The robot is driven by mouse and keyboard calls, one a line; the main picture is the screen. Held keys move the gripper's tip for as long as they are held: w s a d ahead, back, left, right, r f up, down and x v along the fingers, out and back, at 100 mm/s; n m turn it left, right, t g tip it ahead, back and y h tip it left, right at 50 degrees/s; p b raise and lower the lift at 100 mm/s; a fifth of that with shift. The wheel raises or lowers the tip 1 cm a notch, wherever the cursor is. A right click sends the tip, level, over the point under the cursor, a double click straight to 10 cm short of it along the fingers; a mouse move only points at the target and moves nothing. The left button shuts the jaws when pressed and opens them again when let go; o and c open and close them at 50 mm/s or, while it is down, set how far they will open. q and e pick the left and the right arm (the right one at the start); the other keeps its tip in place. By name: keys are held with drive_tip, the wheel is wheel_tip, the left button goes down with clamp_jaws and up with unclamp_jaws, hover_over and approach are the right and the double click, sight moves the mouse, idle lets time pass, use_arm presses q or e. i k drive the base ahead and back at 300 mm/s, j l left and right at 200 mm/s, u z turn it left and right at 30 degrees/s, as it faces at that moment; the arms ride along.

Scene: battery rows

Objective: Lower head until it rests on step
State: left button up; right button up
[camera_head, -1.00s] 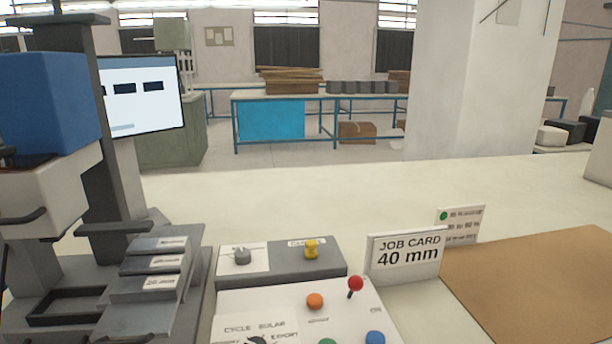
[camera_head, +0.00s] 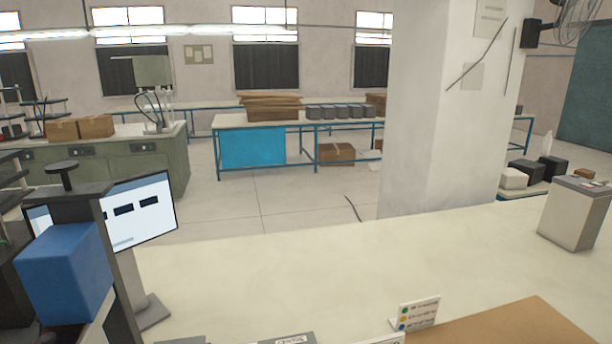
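The blue head (camera_head: 65,272) of the column machine is at the lower left, on a dark upright post (camera_head: 122,265) with a knob on top. A pale part shows just below the blue block, cut off by the bottom edge. The labelled steps are out of view, so I cannot tell how the head stands to them. Neither of my grippers is in view.
A screen (camera_head: 140,210) stands behind the machine. The pale bench top (camera_head: 330,262) is mostly clear. A small card with coloured dots (camera_head: 418,313) and a brown mat (camera_head: 510,325) are at the front. A grey box (camera_head: 574,215) stands at the right.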

sight(65, 273)
drive_tip(key=k+u, duration=0.2)
drive_tip(key=u, duration=0.75)
